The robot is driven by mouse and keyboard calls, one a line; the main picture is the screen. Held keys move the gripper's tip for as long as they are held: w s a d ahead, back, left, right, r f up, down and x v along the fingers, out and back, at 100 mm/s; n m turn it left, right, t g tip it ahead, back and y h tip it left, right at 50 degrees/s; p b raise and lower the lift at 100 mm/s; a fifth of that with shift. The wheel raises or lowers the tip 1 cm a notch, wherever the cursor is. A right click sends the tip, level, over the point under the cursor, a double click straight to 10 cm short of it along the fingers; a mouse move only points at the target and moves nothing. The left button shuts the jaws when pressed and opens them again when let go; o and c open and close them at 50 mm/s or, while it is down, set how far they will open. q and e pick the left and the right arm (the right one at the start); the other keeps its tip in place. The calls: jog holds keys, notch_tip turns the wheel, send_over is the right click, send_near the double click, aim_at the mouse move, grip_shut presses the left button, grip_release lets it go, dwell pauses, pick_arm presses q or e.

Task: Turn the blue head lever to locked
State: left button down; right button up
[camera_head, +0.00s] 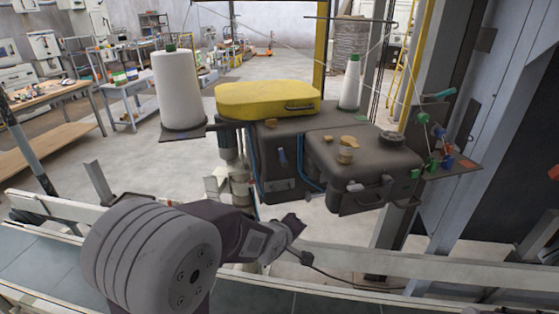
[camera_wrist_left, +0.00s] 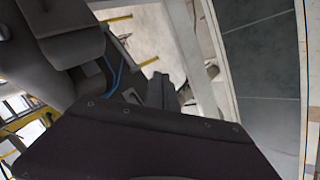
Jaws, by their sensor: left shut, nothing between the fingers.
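The sewing head (camera_head: 285,150) is a dark machine with a yellow top cover, hung above the conveyor. My left gripper (camera_head: 295,223) is shut and empty, below and slightly right of the blue lever, apart from the machine. In the left wrist view the gripper's fingers (camera_wrist_left: 160,88) are together with nothing between them. The dark machine (camera_wrist_left: 60,40) fills the upper left there. I cannot make out the blue lever in that view. My right gripper is out of view.
A large white thread cone (camera_head: 178,90) stands left of the head and a smaller one (camera_head: 350,82) behind it. Blue hoses run down the machine front. A bracket with green, red and blue knobs (camera_head: 440,150) is at right. The conveyor (camera_head: 40,255) runs below.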

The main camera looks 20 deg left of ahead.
pick_arm(q)
jog(key=w+a+r+n+t+b, duration=0.2)
jog(key=w+r+n+t+b, duration=0.1)
jog(key=w+n+t, duration=0.15)
jog(key=n+t+y+b, duration=0.2)
jog(key=n+t+b, duration=0.25)
jog(key=b, duration=0.25)
send_near(282, 156)
jog(key=s+d, duration=0.3)
jog(key=a+f+n+y+b, duration=0.1)
jog(key=a+f+y+b, duration=0.2)
jog(key=a, duration=0.4)
jog(key=x, duration=0.5)
jog(key=r+x, duration=0.1)
jog(key=x, duration=0.2)
jog(key=shift+s+r+p, duration=0.1)
jog(key=shift+p, duration=0.3)
jog(key=shift+w+d+r+h, duration=0.15)
jog(key=shift+w+d, duration=0.45)
jog(key=shift+w+d+r+h, duration=0.15)
jog(key=shift+w+d+r, duration=0.05)
jog(key=shift+w+d, duration=0.4)
jog(key=shift+w+d+r+p, duration=0.15)
jog(key=shift+d+p, duration=0.15)
jog(key=shift+d, duration=0.2)
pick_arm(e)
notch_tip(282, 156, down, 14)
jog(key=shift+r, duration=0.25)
pick_arm(q)
jog(key=shift+a, duration=0.1)
